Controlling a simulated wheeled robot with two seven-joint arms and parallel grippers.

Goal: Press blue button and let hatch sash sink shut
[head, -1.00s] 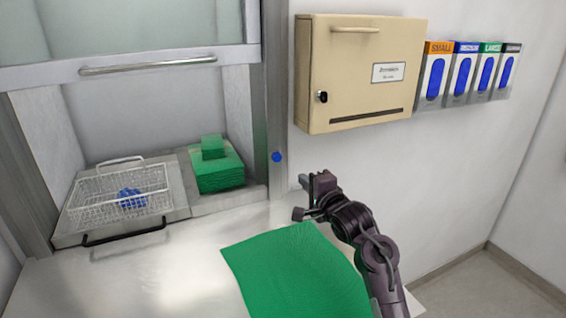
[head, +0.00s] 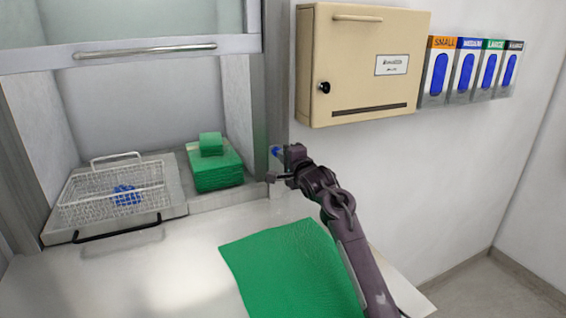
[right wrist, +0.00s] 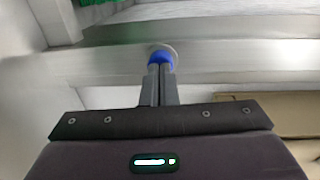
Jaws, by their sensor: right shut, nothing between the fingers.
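The blue button (head: 276,151) is on the right post of the hatch frame, partly hidden by my right gripper (head: 274,165). In the right wrist view the button (right wrist: 161,58) is straight ahead of the shut, empty fingertips (right wrist: 160,68). The tips are at or very close to it; I cannot tell whether they touch or press it. The hatch sash (head: 140,50) is raised, a glass pane with a steel handle (head: 145,52) along its lower rail, and the opening below is open. My left gripper is not in view.
In the hatch are a wire basket (head: 90,187) with blue items and a stack of green cloths (head: 217,175). A green cloth (head: 290,265) lies on the counter (head: 190,275). A beige wall cabinet (head: 345,60) and glove boxes (head: 465,70) hang to the right.

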